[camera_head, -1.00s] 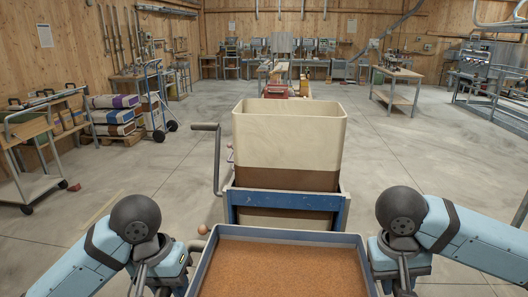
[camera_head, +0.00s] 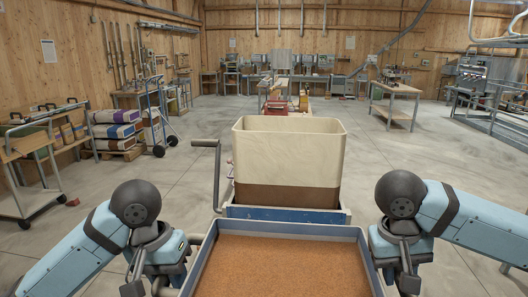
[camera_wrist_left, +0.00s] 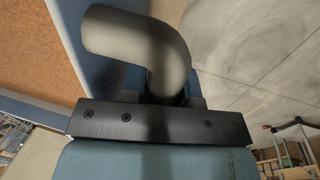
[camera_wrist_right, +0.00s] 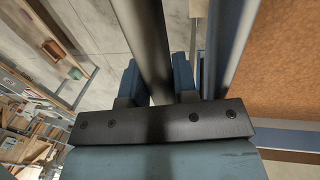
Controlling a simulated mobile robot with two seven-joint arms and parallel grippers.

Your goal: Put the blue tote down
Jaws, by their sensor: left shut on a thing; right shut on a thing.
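The blue tote (camera_head: 290,233) is a shallow open box of brown granular feed (camera_head: 285,268), level at the bottom middle of the head view. My left gripper (camera_head: 160,280) is at its left side. In the left wrist view its jaws (camera_wrist_left: 168,92) are shut on a bent grey tube (camera_wrist_left: 150,45) beside the tote wall. My right gripper (camera_head: 404,275) is at the right side. In the right wrist view its jaws (camera_wrist_right: 158,85) are shut on a straight grey tube (camera_wrist_right: 146,40) beside the tote wall. The tote's underside and whatever is below it are hidden.
A cream and brown bin (camera_head: 288,150) in a blue frame stands just beyond the tote, with a grey crank (camera_head: 216,165) at its left. A cart (camera_head: 35,180), stacked sacks (camera_head: 115,130) and a hand truck (camera_head: 155,115) are at left. Open floor lies on both sides.

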